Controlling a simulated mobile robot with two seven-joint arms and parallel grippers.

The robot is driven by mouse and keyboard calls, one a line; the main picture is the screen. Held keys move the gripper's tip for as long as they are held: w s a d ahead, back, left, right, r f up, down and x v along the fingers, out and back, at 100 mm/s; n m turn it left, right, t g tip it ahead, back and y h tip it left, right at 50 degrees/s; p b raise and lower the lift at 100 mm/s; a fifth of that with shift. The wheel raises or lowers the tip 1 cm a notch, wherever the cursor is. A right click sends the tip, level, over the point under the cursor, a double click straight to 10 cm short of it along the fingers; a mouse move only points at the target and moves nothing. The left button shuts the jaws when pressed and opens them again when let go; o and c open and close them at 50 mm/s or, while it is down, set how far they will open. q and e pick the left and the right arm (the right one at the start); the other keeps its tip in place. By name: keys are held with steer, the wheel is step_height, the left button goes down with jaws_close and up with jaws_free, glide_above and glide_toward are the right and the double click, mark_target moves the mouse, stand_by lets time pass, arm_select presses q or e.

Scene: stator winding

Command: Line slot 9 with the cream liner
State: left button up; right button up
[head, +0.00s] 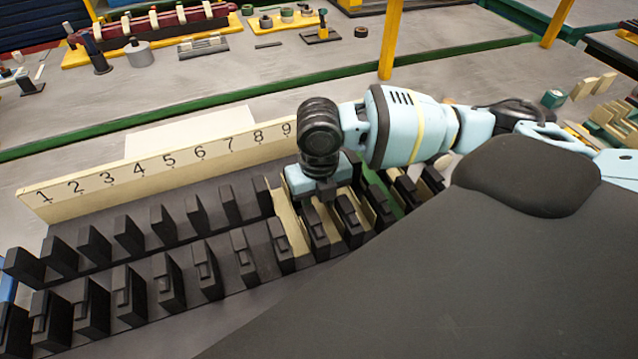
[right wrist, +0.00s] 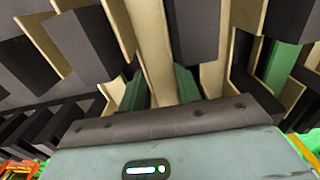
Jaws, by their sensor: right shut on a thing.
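The dark stator block (head: 215,255) has rows of black teeth with slots between them. The number board (head: 155,175) behind it shows 1 to 9; anything further right is hidden by my arm. My right gripper (head: 325,190) is down among the teeth just right of the 9. In the right wrist view its green fingers (right wrist: 158,90) are shut on a cream liner (right wrist: 150,50), a long folded strip between dark teeth. How deep the liner sits is hidden. Another cream liner (head: 290,222) shows in a slot just left of the gripper. My left gripper is out of view.
More cream liners line slots to the right, as the wrist view shows (right wrist: 245,25). Loose cream pieces (head: 583,90) and a cream rack (head: 612,122) are at the right. A yellow post (head: 390,40) stands behind my arm.

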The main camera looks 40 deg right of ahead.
mark_target(319, 211)
steer(key=o, duration=0.9)
steer(key=shift+c, duration=0.2)
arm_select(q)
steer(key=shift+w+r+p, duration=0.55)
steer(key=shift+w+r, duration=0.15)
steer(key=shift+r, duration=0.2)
arm_select(e)
steer(key=shift+r, duration=0.8)
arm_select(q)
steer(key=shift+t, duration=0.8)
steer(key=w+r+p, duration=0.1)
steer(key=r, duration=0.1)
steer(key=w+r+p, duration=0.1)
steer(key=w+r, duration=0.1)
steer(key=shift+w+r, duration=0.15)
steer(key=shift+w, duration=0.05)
arm_select(e)
step_height(319, 211, up, 8)
steer(key=shift+f, duration=0.25)
